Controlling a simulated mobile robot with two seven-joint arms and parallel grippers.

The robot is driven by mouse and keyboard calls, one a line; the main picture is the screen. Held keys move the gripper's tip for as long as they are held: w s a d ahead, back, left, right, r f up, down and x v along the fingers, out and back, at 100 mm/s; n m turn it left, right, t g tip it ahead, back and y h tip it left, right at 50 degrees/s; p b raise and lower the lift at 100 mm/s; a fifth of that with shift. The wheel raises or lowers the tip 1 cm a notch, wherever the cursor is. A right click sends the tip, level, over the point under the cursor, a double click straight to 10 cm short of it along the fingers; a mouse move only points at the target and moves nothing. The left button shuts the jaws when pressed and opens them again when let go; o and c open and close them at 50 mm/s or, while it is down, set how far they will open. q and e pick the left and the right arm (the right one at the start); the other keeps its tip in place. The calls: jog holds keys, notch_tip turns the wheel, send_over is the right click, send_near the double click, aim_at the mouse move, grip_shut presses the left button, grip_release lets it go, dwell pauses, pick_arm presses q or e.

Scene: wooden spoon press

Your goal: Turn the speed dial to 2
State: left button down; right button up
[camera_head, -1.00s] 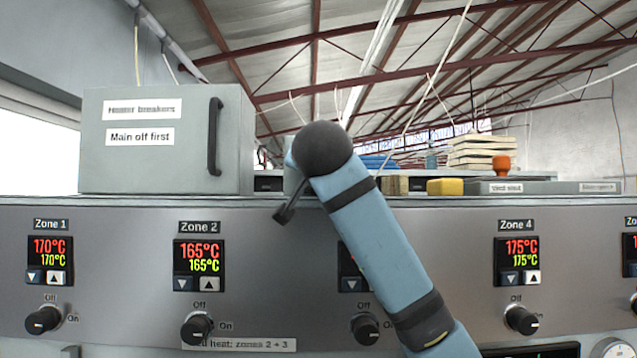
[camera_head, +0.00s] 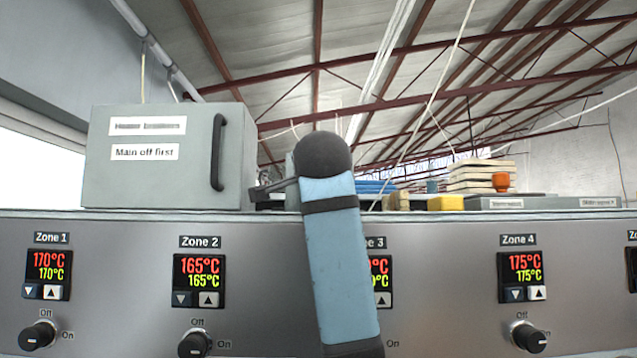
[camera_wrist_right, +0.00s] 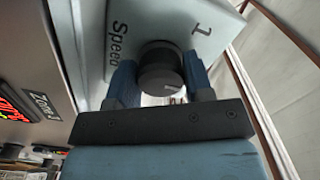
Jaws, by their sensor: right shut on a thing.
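The speed dial (camera_wrist_right: 161,60) is a dark round knob on a light plate (camera_wrist_right: 213,22) in the right wrist view. The plate reads "Speed" on one side of the knob and "1" on the other. A pale mark shows on the knob's near face; the number it points to cannot be told. No "2" shows. My right gripper (camera_wrist_right: 160,82) has its two blue fingers on either side of the knob and is shut on it. In the head view my blue arm stands in front of the panel, and the dial does not show. My left gripper is out of view.
The grey control panel (camera_head: 450,270) carries zone displays and small black knobs (camera_head: 195,343). A grey breaker box (camera_head: 150,185) stands on its top at the left. A yellow block (camera_head: 446,203) and stacked boards (camera_head: 482,176) lie at the right. My arm hides part of Zone 3.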

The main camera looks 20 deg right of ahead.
dwell(0.4)
jog(key=o, duration=0.9)
jog(key=shift+s, duration=0.1)
jog(key=shift+s+a+f, duration=0.1)
jog(key=shift+s+a, duration=0.05)
jog(key=shift+s, duration=0.25)
jog(key=shift+b+v, duration=1.6)
jog(key=shift+v, duration=4.85)
